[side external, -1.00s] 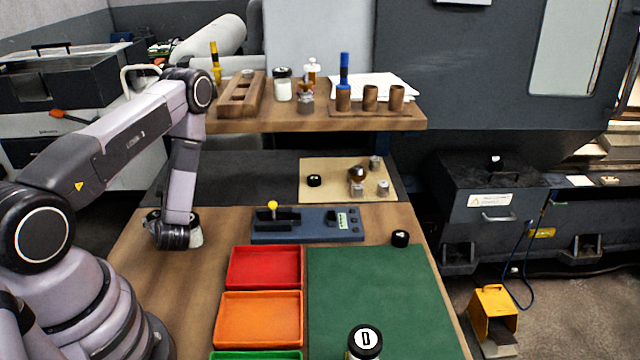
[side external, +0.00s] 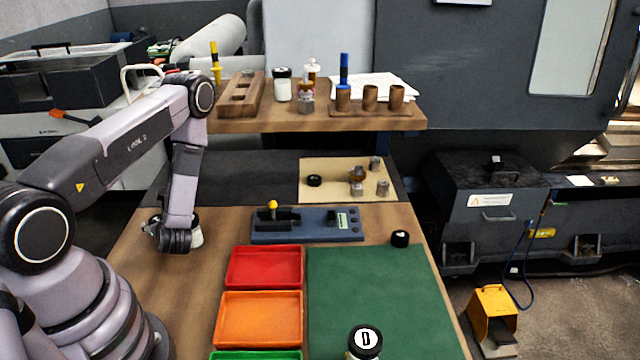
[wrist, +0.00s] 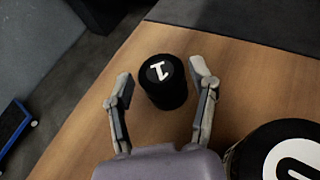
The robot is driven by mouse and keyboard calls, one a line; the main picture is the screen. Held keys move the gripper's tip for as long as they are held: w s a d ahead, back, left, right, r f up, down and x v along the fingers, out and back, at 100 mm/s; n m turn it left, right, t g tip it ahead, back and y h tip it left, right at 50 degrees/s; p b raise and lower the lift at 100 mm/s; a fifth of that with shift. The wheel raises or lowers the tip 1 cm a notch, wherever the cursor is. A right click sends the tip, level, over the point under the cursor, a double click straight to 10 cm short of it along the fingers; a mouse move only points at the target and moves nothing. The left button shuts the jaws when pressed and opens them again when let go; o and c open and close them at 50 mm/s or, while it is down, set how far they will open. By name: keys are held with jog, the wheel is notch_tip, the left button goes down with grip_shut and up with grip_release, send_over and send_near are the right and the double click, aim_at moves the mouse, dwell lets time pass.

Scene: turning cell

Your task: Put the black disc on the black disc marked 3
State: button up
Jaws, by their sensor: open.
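A black disc-like piece marked 1 (wrist: 164,82) stands on the wood tabletop in the wrist view. My gripper (wrist: 162,84) is open, with one finger on each side of it and a gap at both. In the side view my gripper (side external: 168,238) is low over the table's left part, and that piece is hidden there. A small black piece with a pale mark (side external: 400,238) sits at the green mat's far right corner. Another black disc (side external: 314,180) lies on the beige board; its mark is too small to read. I cannot make out a 3 anywhere.
A larger black top with a white mark (wrist: 285,155) is close to my right finger in the wrist view. A black-lidded jar marked 0 or D (side external: 366,340) stands on the green mat (side external: 350,285). Red (side external: 265,267) and orange (side external: 260,318) trays and a blue fixture (side external: 300,226) lie to the right.

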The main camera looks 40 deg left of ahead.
jog(key=v, duration=0.3)
jog(key=shift+w+d, duration=0.1)
jog(key=s+d+r+n+g, duration=0.15)
jog(key=r+n+g, duration=0.35)
jog(key=r, duration=0.8)
jog(key=s+d+r+n+g, duration=0.1)
jog(key=s+r+n+g, duration=0.15)
jog(key=r+n, duration=0.8)
jog(key=s+d+r+n+t+h, duration=0.1)
jog(key=d+r+t+h, duration=0.4)
jog(key=d, duration=0.6)
jog(key=s+d+r+n+t+h, duration=0.2)
jog(key=d+r+t+h, duration=0.4)
jog(key=d, duration=0.5)
notch_tip(320, 180, up, 3)
jog(key=shift+r+n+h, duration=0.1)
jog(key=shift+n+h, duration=0.55)
jog(key=shift+h, duration=0.45)
jog(key=shift+s, duration=0.15)
